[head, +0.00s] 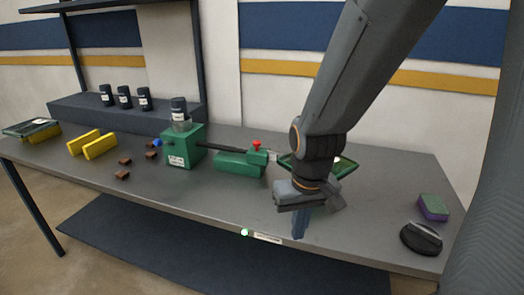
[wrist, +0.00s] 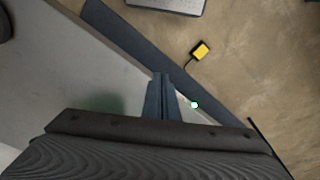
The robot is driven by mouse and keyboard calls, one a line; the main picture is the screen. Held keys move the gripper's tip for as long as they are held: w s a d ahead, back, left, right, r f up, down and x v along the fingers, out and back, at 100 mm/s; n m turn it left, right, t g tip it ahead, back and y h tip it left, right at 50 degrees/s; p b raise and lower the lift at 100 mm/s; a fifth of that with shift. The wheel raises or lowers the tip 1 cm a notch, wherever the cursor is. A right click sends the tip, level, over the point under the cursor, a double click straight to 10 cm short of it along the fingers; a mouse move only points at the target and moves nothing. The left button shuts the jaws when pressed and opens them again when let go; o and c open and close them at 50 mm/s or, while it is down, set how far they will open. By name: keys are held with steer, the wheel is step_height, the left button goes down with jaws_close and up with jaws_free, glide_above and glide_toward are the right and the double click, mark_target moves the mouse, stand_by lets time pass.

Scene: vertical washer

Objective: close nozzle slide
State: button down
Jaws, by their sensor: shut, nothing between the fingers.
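A green machine (head: 183,146) stands on the grey table, with a bottle (head: 179,112) upside down or upright on top; I cannot tell which. A dark bar runs from it to a lower green body (head: 240,162) with a red knob (head: 257,145). No part is clearly recognisable as the nozzle slide. My gripper (head: 300,234) points down near the table's front edge, right of the green machine and apart from it. Its fingers are together and empty; they also show in the wrist view (wrist: 161,80). A small pale green light (head: 244,232) sits at the table's front edge, also in the wrist view (wrist: 194,104).
A green tray (head: 345,168) is partly hidden behind my arm. Yellow blocks (head: 100,146), brown pieces (head: 122,175) and dark bottles (head: 124,97) are at left. A black object (head: 421,239) and a green-purple sponge (head: 433,207) lie at right. A yellow pedal (wrist: 201,49) is on the floor.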

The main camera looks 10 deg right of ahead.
stand_by(0.4)
step_height(320, 180, up, 6)
steer(key=m+t+y+b, duration=0.75)
steer(key=m+t, duration=0.55)
steer(key=m, duration=1.7)
glide_above(267, 155)
steer(key=d+f+v, duration=0.1)
steer(key=f+v, duration=0.1)
steer(key=v, duration=1.1)
steer(key=shift+s+f+y, duration=0.15)
steer(key=shift+s+y, duration=0.05)
steer(key=shift+y, duration=0.25)
steer(key=p+x, duration=0.4)
steer(key=x, duration=0.9)
steer(key=shift+w+a+f, duration=0.2)
steer(key=shift+w+a, duration=0.05)
steer(key=shift+a, duration=0.05)
